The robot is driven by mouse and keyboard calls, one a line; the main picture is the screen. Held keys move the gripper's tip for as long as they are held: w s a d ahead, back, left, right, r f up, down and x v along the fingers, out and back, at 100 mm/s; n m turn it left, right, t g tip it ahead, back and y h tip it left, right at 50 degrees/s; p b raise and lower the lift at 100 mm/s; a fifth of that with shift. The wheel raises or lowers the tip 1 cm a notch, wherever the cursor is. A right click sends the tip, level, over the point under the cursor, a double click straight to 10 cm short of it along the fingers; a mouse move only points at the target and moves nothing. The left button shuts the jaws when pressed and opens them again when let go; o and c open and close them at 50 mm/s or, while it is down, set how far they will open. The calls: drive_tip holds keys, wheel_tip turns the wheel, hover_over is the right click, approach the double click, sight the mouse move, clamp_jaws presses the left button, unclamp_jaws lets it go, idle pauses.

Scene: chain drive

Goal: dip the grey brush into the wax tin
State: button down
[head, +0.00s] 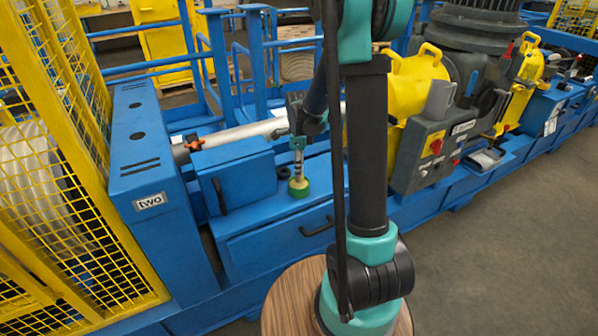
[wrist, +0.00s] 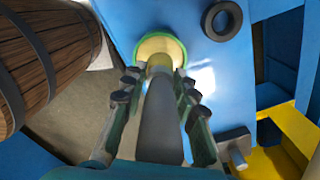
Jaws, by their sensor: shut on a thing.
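The wax tin (head: 299,189) is a small round green tin with a yellowish top, upright on the blue bench; it also shows in the wrist view (wrist: 174,43). My gripper (head: 298,150) is above the tin, shut on the grey brush. In the wrist view the brush's grey handle (wrist: 160,125) runs between my fingers, and its yellowish lower end points at the tin's middle. In the head view the brush (head: 298,169) is about upright, its lower end at the tin's top. How deep the tip sits is hidden.
A black ring (head: 283,172) lies on the blue bench (head: 320,196) close behind the tin. A blue box (head: 232,175) with a handle stands to the left. A grey control box (head: 420,155) and yellow guard (head: 405,85) stand to the right.

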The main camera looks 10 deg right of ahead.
drive_tip(key=shift+r, duration=2.4)
